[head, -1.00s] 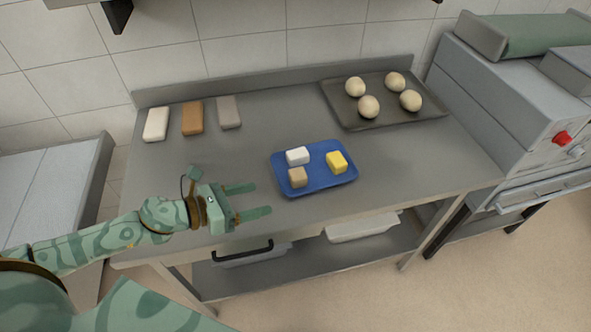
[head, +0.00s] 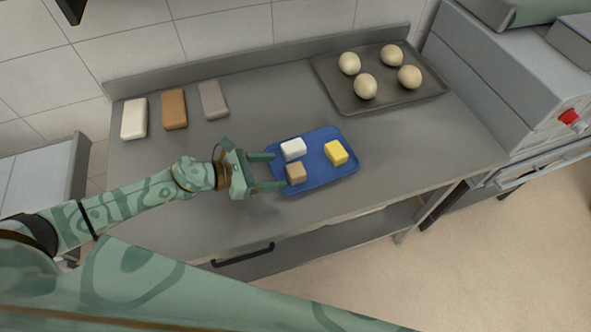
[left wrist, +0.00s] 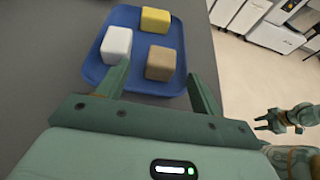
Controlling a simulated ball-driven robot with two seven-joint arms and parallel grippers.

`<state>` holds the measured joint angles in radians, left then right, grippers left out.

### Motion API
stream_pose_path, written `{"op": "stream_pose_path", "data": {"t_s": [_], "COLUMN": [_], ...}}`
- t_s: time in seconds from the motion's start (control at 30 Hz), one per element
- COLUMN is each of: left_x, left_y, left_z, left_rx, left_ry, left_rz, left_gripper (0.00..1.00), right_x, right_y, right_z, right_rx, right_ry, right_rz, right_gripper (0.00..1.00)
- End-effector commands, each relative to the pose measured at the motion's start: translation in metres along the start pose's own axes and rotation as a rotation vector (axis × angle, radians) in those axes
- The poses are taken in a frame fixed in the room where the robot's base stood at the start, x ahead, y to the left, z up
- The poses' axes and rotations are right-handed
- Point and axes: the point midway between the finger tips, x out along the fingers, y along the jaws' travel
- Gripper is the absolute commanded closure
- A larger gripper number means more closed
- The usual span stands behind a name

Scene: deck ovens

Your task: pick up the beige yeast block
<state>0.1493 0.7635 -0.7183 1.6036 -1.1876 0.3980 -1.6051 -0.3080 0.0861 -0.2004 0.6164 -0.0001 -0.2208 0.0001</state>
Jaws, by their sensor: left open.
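The beige yeast block (head: 296,172) sits on the blue tray (head: 318,181), at its near left, in front of a white block (head: 293,148) and left of a yellow block (head: 336,152). My left gripper (head: 276,171) is open and empty, just left of the beige block, with its fingers pointing at it. In the left wrist view the beige block (left wrist: 160,63) lies ahead, between the lines of the two fingers (left wrist: 157,76). The white block is close to the left finger. My right gripper (left wrist: 262,122) shows small at the right, fingers apart, away from the tray.
White, brown and grey bars (head: 174,109) stand at the back left of the steel table (head: 240,111). A dark tray (head: 336,92) with several dough balls is at the back right. An oven (head: 500,90) stands right of the table.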

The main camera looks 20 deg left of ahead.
Motion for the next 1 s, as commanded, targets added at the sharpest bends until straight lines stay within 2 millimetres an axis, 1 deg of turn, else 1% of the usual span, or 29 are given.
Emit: {"op": "stream_pose_path", "data": {"t_s": [0.03, 0.2, 0.27, 0.4, 0.5, 0.6, 0.77, 0.8, 0.87, 0.9, 0.93, 0.97, 1.0], "left_x": [0.006, 0.019, 0.028, 0.051, 0.062, 0.065, 0.065, 0.065, 0.065, 0.065, 0.065, 0.065, 0.065], "left_y": [0.0, -0.001, -0.002, -0.003, -0.003, -0.003, -0.003, -0.003, -0.003, -0.003, -0.003, -0.003, -0.003], "left_z": [0.001, 0.0, 0.001, -0.001, -0.001, -0.002, -0.002, -0.001, -0.001, -0.001, -0.001, -0.001, -0.001], "left_rx": [0.0, -0.001, -0.001, -0.002, -0.001, -0.001, -0.001, -0.001, -0.001, -0.001, -0.001, -0.001, -0.001], "left_ry": [-0.001, -0.001, -0.002, -0.001, -0.001, 0.001, 0.001, 0.001, 0.0, 0.0, 0.0, 0.0, 0.0], "left_rz": [0.0, -0.001, -0.001, 0.0, 0.0, 0.0, 0.0, 0.0, 0.0, 0.0, 0.0, 0.0, 0.0], "left_gripper": [0.34, 0.34, 0.34, 0.34, 0.34, 0.34, 0.34, 0.45, 0.61, 0.73, 0.81, 0.83, 0.83], "right_x": [0.0, -0.001, -0.002, -0.003, -0.002, -0.002, -0.002, -0.002, -0.002, -0.002, -0.002, -0.002, -0.002], "right_y": [0.001, 0.002, 0.002, -0.001, -0.004, -0.005, -0.005, -0.005, -0.005, -0.005, -0.005, -0.005, -0.004], "right_z": [-0.002, -0.008, -0.009, -0.01, -0.011, -0.011, -0.011, -0.011, -0.011, -0.011, -0.011, -0.011, -0.011], "right_rx": [0.0, 0.001, 0.002, 0.004, 0.006, 0.007, 0.006, 0.006, 0.006, 0.006, 0.006, 0.006, 0.005], "right_ry": [0.002, 0.011, 0.013, 0.015, 0.016, 0.017, 0.017, 0.017, 0.017, 0.017, 0.017, 0.017, 0.016], "right_rz": [0.001, 0.003, 0.003, 0.0, -0.004, -0.006, -0.006, -0.006, -0.006, -0.006, -0.006, -0.005, -0.005], "right_gripper": [0.64, 0.64, 0.64, 0.64, 0.64, 0.64, 0.64, 0.64, 0.64, 0.64, 0.64, 0.64, 0.64]}}
